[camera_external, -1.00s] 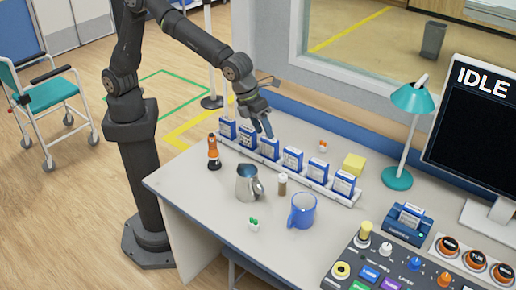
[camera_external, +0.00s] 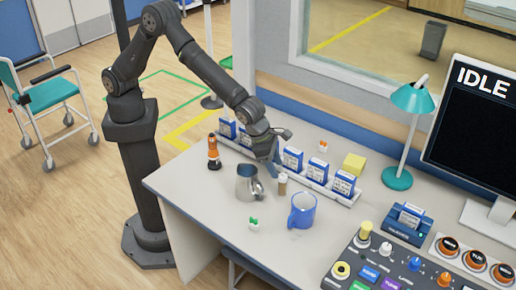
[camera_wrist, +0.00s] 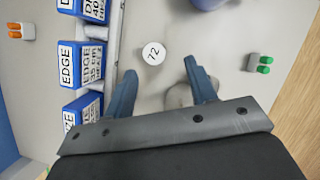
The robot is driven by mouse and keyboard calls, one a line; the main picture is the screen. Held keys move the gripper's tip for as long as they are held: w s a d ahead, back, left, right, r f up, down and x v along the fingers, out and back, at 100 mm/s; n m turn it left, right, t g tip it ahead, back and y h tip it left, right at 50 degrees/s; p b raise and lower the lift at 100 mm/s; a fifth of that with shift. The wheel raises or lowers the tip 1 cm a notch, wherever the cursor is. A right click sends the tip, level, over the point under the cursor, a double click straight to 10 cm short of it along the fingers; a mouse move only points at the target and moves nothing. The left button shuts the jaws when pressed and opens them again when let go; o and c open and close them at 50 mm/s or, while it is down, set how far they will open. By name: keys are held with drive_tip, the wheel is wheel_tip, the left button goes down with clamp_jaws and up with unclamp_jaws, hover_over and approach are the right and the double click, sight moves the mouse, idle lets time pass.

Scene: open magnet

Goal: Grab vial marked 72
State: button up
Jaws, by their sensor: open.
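The vial marked 72 shows from above in the wrist view as a round white cap (camera_wrist: 153,52) with "72" on it. In the external view the vial (camera_external: 282,184) stands upright on the desk, a small clear-brown cylinder with a pale top, between the metal jug and the rack. My gripper (camera_wrist: 158,80) is open and empty, its two blue-grey fingers apart. In the wrist view the cap lies just beyond the fingertips, between their lines. In the external view my gripper (camera_external: 276,168) hangs above and beside the vial, hiding part of the rack behind it.
A metal jug (camera_external: 247,184) stands close left of the vial. A blue mug (camera_external: 302,211) stands to its front right. The white rack (camera_external: 326,192) with blue boxes (camera_wrist: 78,63) runs behind.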

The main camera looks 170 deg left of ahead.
sight(284, 183)
drive_tip(key=x, duration=0.3)
drive_tip(key=shift+a+f, duration=0.1)
drive_tip(key=shift+f, duration=0.25)
drive_tip(key=x, duration=0.5)
drive_tip(key=shift+s+f, duration=0.1)
drive_tip(key=shift+s, duration=0.3)
drive_tip(key=c, duration=1.1)
